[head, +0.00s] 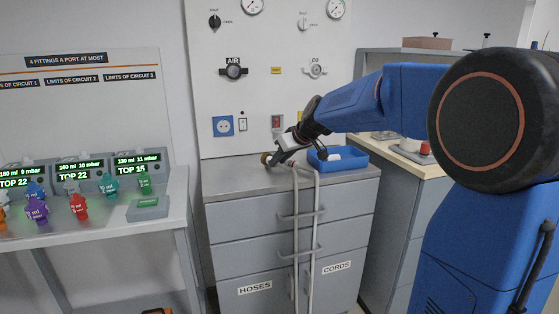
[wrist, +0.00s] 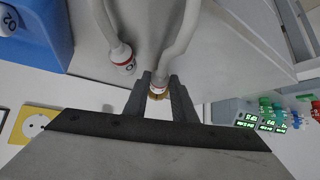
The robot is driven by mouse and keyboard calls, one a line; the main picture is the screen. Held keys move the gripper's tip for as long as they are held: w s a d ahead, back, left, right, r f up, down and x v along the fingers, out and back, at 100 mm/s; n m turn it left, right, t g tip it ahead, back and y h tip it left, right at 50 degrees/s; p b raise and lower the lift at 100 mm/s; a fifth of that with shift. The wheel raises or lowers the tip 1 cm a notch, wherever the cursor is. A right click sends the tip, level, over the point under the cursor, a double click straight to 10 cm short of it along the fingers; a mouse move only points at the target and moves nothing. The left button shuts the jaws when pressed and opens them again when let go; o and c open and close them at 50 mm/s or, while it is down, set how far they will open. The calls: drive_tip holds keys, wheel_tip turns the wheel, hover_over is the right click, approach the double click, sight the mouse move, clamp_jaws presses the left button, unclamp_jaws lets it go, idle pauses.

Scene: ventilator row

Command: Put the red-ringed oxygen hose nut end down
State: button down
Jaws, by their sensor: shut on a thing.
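My gripper (wrist: 160,92) is shut on the nut end of a grey hose (wrist: 178,48). I cannot tell whether the nut touches the top.
Grey hose lengths (head: 295,215) hang over the drawer fronts. A blue tray (head: 345,157) stands on the cabinet top (head: 225,168) to the right. The wall panel behind carries AIR (head: 233,71) and O2 (head: 315,71) outlets. A table with colored fittings (head: 79,206) is at left.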

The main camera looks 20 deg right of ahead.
drive_tip(key=shift+f, duration=0.5)
drive_tip(key=shift+s+f, duration=0.1)
drive_tip(key=shift+f, duration=0.1)
drive_tip(key=c, duration=1.7)
unclamp_jaws()
drive_tip(key=shift+f, duration=0.1)
drive_tip(key=shift+c, duration=0.2)
drive_tip(key=shift+r, duration=0.2)
drive_tip(key=shift+r, duration=0.55)
drive_tip(key=v, duration=1.2)
drive_tip(key=s+f+m+g+h, duration=0.1)
drive_tip(key=s+f, duration=0.6)
drive_tip(key=s, duration=0.5)
drive_tip(key=s+f+m+g+h, duration=0.1)
drive_tip(key=s+f+m, duration=0.1)
drive_tip(key=s+f, duration=0.5)
drive_tip(key=s+f+m+g+h, duration=0.1)
drive_tip(key=s+f, duration=0.6)
drive_tip(key=s, duration=1.1)
drive_tip(key=shift+a+f, duration=0.2)
drive_tip(key=shift+a, duration=0.1)
